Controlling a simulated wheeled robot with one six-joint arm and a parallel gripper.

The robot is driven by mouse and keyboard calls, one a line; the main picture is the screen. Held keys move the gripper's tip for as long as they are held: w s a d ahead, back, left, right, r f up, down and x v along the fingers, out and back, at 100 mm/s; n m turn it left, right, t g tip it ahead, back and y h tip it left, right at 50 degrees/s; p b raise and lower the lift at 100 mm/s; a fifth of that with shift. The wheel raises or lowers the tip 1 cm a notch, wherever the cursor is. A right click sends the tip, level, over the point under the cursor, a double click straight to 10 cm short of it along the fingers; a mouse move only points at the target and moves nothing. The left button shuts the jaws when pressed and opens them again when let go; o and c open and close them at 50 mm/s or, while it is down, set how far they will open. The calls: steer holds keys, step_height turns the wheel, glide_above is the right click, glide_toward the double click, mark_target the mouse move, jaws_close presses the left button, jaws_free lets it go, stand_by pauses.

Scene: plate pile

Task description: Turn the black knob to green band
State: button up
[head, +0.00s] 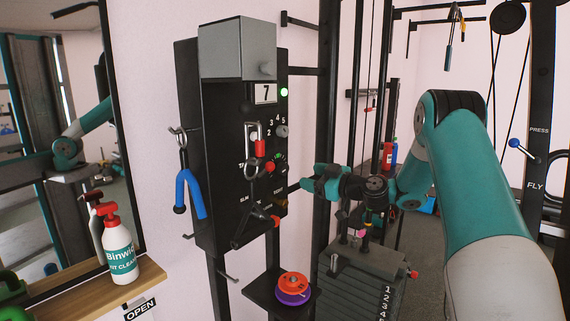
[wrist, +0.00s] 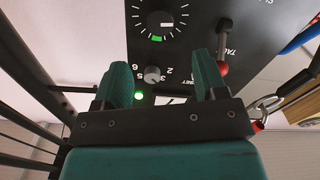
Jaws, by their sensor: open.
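The black knob (wrist: 160,19) is at the top of the wrist view, on a black panel, ringed by pale tick marks. The green band (wrist: 157,39) is a short patch on the knob's scale, below it in this view. In the head view the small green band (head: 277,156) shows on the panel's right part. My gripper (wrist: 162,62) is open and empty, its two teal fingers apart, short of the knob in the picture. In the head view my gripper (head: 309,184) is just right of the panel.
A grey numbered knob (wrist: 152,75) shows between my fingers. A red-tipped lever (wrist: 222,68) is beside the right finger. A blue-handled hook (head: 188,190) hangs at the panel's left. A weight stack (head: 365,285) and small shelf (head: 262,290) stand below.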

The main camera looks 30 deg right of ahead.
mark_target(286, 169)
steer(key=p+x, duration=0.3)
steer(key=x, duration=0.7)
steer(key=shift+w+a+p, duration=0.1)
steer(key=shift+p, duration=0.3)
steer(key=shift+c, duration=0.3)
steer(key=c, duration=0.9)
